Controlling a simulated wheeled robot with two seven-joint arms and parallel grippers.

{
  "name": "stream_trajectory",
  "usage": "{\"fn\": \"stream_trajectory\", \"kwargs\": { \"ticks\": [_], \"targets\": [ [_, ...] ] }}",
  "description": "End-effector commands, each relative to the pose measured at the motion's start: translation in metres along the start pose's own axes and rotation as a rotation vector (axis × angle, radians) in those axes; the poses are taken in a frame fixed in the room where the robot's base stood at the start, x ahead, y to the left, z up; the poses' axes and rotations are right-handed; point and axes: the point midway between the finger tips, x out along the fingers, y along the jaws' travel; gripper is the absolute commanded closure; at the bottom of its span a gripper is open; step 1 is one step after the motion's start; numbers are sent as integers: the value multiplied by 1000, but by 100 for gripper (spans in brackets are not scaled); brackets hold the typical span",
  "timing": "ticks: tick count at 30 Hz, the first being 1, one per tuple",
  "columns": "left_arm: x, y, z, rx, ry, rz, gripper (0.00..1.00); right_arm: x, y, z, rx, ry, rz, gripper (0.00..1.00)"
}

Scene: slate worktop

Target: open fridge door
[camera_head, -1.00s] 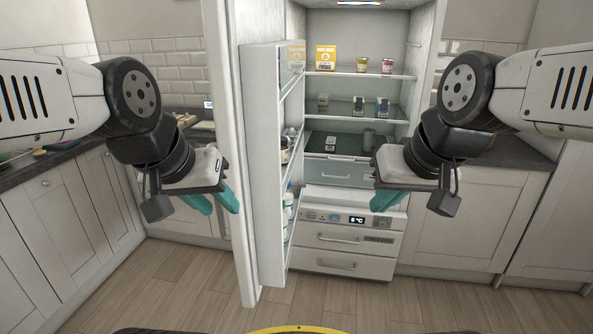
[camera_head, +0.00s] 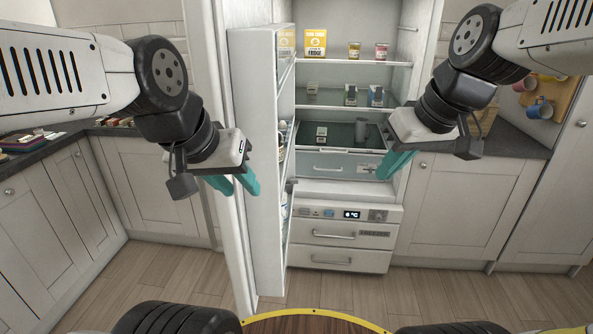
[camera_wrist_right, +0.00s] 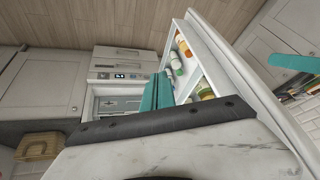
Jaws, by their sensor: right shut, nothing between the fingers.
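The fridge (camera_head: 355,105) stands ahead with its shelves and drawers exposed. Its white door (camera_head: 262,225) stands wide open on the left, with its inner shelves facing right; the door (camera_wrist_right: 245,75) also shows in the right wrist view. My left gripper (camera_head: 236,187) is open and empty, overlapping the door's edge in the head view. A teal finger beyond the door's outer side in the right wrist view appears to be my left gripper's. My right gripper (camera_head: 393,166) is shut and empty, in front of the fridge's right side; its fingers (camera_wrist_right: 156,92) are together.
Below the shelves are a control panel (camera_head: 345,213) and freezer drawers (camera_head: 336,258). Jars and a yellow box (camera_head: 315,43) stand on the upper shelf. Counters with cabinets (camera_head: 455,205) flank the fridge. Mugs (camera_head: 540,108) hang at the right. The wooden floor in front is clear.

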Motion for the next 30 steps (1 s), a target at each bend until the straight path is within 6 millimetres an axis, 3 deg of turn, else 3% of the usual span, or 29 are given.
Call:
{"fn": "stream_trajectory", "kwargs": {
  "ticks": [8,15,18,24,30],
  "targets": [
    [0,0,0,0,0,0,64,23,-2,-51,-289,-75,-111,100],
    [0,0,0,0,0,0,64,76,-14,-118,-728,-140,-278,100],
    [0,0,0,0,0,0,64,99,-22,-138,-885,-150,-335,100],
    [0,0,0,0,0,0,64,124,-31,-155,-1057,-153,-397,100],
    [0,0,0,0,0,0,64,140,-36,-152,-1079,-152,-407,100]
  ]
}}
